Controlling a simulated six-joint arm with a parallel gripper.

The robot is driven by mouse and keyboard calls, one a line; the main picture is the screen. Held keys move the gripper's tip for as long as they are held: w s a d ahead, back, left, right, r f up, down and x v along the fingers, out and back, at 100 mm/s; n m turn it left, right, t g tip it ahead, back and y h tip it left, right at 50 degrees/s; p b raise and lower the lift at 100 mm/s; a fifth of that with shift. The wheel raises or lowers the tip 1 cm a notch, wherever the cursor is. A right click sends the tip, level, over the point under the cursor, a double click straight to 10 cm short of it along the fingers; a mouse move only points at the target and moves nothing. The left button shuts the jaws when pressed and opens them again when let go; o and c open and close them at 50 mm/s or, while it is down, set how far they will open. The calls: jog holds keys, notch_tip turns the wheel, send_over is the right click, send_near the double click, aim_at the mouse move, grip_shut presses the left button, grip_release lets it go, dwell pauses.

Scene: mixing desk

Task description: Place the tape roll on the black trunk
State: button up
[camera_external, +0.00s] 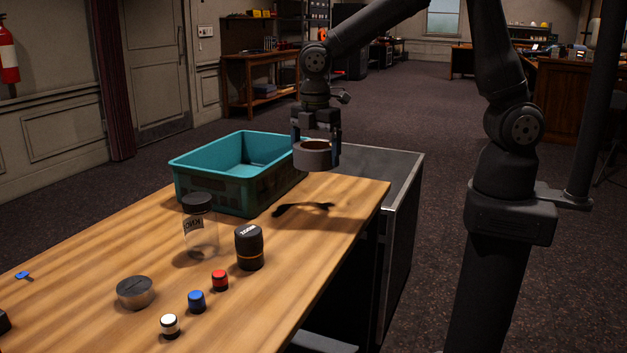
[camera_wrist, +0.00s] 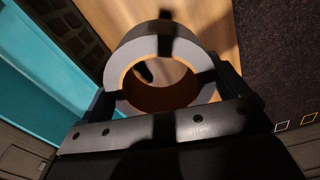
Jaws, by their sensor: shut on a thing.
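My gripper (camera_external: 316,148) is shut on the grey tape roll (camera_external: 312,155) and holds it in the air above the table's far end, near the right end of the teal crate. In the wrist view the tape roll (camera_wrist: 165,68) sits between the two fingers, with its open hole and brown inner core showing. The black trunk (camera_external: 398,170) stands on the floor beyond the table's far right end, with a pale metal edge. Its top is partly hidden behind the table and my gripper.
The teal crate (camera_external: 186,184) stands on the wooden table (camera_external: 75,285). A clear jar (camera_external: 201,237), a black lens-like cylinder (camera_external: 249,250), a round metal tin (camera_external: 136,292) and red (camera_external: 220,281), blue (camera_external: 197,302) and white (camera_external: 170,326) knobs stand nearer. The trunk's visible top looks clear.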

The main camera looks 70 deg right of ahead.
notch_tip(320, 180, up, 5)
jog(key=shift+w+f, duration=0.1)
jog(key=w+d+m, duration=0.3)
jog(key=w+d, duration=0.1)
jog(key=d, duration=1.2)
jog(key=w+d+m, duration=0.3)
jog(key=w+d, duration=0.1)
jog(key=d, duration=1.3)
jog(key=s+d+m, duration=0.2)
jog(key=s+d, duration=0.3)
jog(key=d, duration=0.6)
jog(key=s+d+m, duration=0.2)
jog(key=s+d, duration=0.4)
jog(key=d, duration=0.5)
jog(key=s+d+m, duration=0.2)
jog(key=s+d, duration=0.3)
jog(key=d, duration=0.6)
send_over(370, 174)
jog(key=f, duration=2.5)
jog(key=shift+d+f, duration=0.2)
jog(key=shift+f, duration=0.15)
jog(key=shift+w+f, duration=0.15)
jog(key=shift+f, duration=1.9)
